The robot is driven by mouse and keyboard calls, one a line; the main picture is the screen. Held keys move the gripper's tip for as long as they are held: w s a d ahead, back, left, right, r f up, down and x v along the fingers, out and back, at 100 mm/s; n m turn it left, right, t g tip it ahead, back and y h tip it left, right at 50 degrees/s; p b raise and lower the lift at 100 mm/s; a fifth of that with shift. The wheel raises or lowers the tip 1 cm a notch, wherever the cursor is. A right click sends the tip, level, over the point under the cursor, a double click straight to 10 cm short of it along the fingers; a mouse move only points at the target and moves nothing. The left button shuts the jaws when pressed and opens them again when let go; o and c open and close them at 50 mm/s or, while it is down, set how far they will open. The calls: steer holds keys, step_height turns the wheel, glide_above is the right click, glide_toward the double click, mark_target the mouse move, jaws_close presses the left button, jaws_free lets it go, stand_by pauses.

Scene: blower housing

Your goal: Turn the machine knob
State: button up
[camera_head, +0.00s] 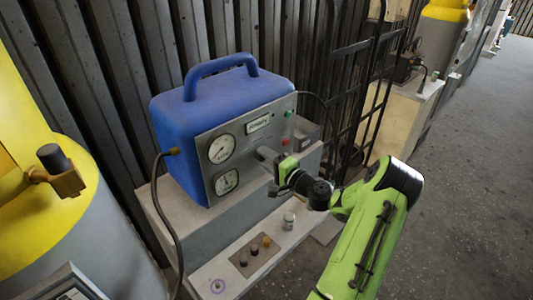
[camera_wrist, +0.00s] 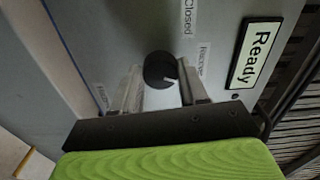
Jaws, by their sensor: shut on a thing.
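The machine (camera_head: 170,120) is a blue box with a handle on top and a grey front panel, standing on a grey base. The black round knob (camera_wrist: 160,70) shows in the wrist view on the grey panel (camera_wrist: 110,25), with a light pointer mark toward its lower right. My gripper (camera_head: 268,158) reaches the panel from the right in the head view and hides the knob there. In the wrist view my gripper (camera_wrist: 158,88) has one finger on each side of the knob and is shut on it. Labels reading "Closed" and "Ready" are beside it.
Two round gauges (camera_head: 221,148) sit left of my gripper on the panel. Several small knobs (camera_head: 254,249) and a small jar (camera_head: 289,220) are on the lower ledge. A dark hose (camera_head: 157,200) hangs at the left. A black metal rack (camera_head: 355,70) stands behind my arm. Floor is clear at right.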

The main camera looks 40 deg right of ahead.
steer(key=shift+m+p, duration=2.5)
steer(key=shift+m, duration=1)
steer(key=o, duration=1.1)
steer(key=shift+c, duration=0.2)
steer(key=shift+s, duration=0.1)
steer(key=s, duration=1.5)
steer(key=shift+s+d, duration=0.25)
steer(key=shift+s, duration=0.05)
